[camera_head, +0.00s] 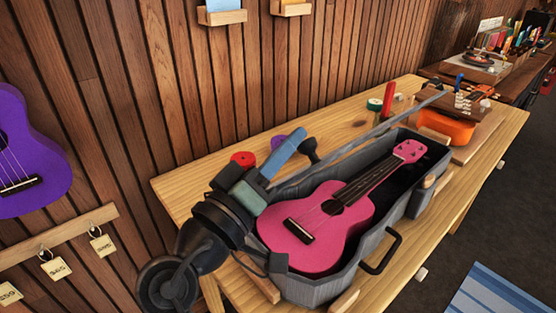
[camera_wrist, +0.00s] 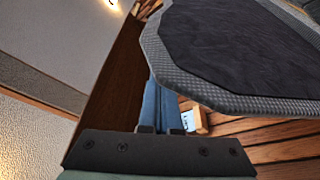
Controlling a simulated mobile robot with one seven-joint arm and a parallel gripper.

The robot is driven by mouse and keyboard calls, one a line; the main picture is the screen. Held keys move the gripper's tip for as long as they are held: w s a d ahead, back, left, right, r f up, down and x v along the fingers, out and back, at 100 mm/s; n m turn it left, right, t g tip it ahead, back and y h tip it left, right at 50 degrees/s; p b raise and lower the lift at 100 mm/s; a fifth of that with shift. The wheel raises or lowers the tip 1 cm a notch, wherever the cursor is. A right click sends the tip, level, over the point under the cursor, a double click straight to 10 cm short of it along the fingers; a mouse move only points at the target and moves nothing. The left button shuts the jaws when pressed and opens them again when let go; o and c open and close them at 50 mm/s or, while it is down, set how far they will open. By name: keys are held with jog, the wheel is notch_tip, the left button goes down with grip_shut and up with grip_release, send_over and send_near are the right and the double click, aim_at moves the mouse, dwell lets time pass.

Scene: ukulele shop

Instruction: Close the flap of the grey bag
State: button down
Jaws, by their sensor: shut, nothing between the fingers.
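The grey bag (camera_head: 325,289) lies open on the wooden bench with a pink ukulele (camera_head: 318,228) inside. Its flap (camera_head: 345,145) stands raised along the wall side, seen nearly edge-on as a thin grey strip. In the wrist view the flap (camera_wrist: 235,52) fills the upper right, a dark panel with a grey textured rim. My gripper (camera_head: 300,134) has blue fingers, shut and empty, above the bag's near left end beside the flap. In the wrist view the fingers (camera_wrist: 155,80) reach up close to the flap's rim, which partly covers them; contact cannot be told.
A red roll (camera_head: 243,158) lies on the bench behind my gripper. A green tape roll (camera_head: 374,104), a red cylinder (camera_head: 388,97) and an orange box (camera_head: 445,128) are at the far end. A plank wall (camera_head: 270,75) rises behind. A purple ukulele (camera_head: 30,150) hangs left.

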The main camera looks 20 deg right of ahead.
jog(key=s+d+f+m+g+h+b, duration=0.3)
jog(key=s+f+m+b, duration=0.5)
jog(key=b, duration=1.3)
notch_tip(320, 180, down, 4)
jog(key=shift+s+r+m, duration=0.25)
jog(key=shift+s+m, duration=0.05)
jog(key=shift+m, duration=0.9)
jog(key=shift+d, duration=0.1)
jog(key=shift+r, duration=0.1)
